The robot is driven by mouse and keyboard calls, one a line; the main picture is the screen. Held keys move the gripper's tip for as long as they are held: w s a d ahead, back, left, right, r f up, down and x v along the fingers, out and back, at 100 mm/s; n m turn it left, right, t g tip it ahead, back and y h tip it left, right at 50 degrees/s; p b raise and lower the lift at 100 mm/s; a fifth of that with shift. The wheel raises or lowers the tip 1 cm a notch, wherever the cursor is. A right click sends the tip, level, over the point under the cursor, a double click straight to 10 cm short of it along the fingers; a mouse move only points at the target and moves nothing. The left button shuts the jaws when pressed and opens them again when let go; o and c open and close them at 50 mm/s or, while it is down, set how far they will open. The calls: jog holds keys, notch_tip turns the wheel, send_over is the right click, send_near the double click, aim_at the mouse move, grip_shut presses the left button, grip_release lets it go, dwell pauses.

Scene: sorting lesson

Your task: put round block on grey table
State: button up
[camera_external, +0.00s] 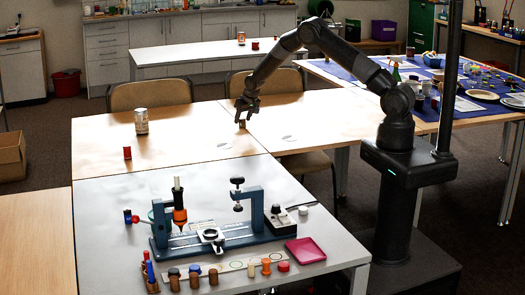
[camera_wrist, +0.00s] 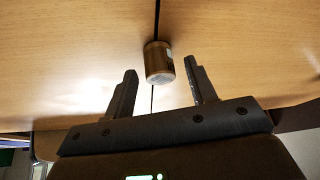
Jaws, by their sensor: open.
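A small brown round block (camera_external: 241,123) stands on the wooden table (camera_external: 190,150) near the seam between two tabletops. It also shows in the wrist view (camera_wrist: 158,60), a brown cylinder beside the dark seam. My gripper (camera_external: 244,110) is above and at the block, pointing down. In the wrist view my gripper (camera_wrist: 160,72) is open, with one finger to each side of the block and gaps on both sides. The grey table (camera_external: 105,195) is in front, joined to the wooden table's near edge.
The grey table carries a blue clamp device (camera_external: 160,228), a magenta tray (camera_external: 305,251), and a strip with several small pegs (camera_external: 230,268). Its back left part is mostly clear. A can (camera_external: 141,121) and a small red cylinder (camera_external: 127,153) stand on the wooden table's left.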

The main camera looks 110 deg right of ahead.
jog(key=v, duration=1.1)
jog(key=w+a+r+n+t+y, duration=0.1)
jog(key=w+a+r+n, duration=0.1)
jog(key=a+r, duration=0.7)
jog(key=w+a+r+n+t, duration=0.15)
jog(key=a+r, duration=0.35)
jog(key=a, duration=0.7)
jog(key=w+a+r+n+y, duration=0.1)
jog(key=w+a+r+n, duration=0.15)
jog(key=a+r, duration=0.6)
jog(key=s+a+n+y, duration=0.1)
jog(key=s+a+n, duration=0.1)
jog(key=s+a, duration=0.4)
jog(key=s+a+r+n+t+y, duration=0.1)
jog(key=s+a+n, duration=0.2)
jog(key=s+a, duration=0.4)
jog(key=s+a+r+n, duration=0.1)
jog(key=s+a+n, duration=0.2)
jog(key=a, duration=1.3)
jog(key=s, duration=0.3)
jog(key=shift+s+y, duration=0.25)
jog(key=shift+y, duration=0.15)
jog(key=shift+o, duration=0.6)
jog(key=shift+s+a+f+t, duration=0.15)
jog(key=shift+s+a+t, duration=0.1)
jog(key=shift+s, duration=0.2)
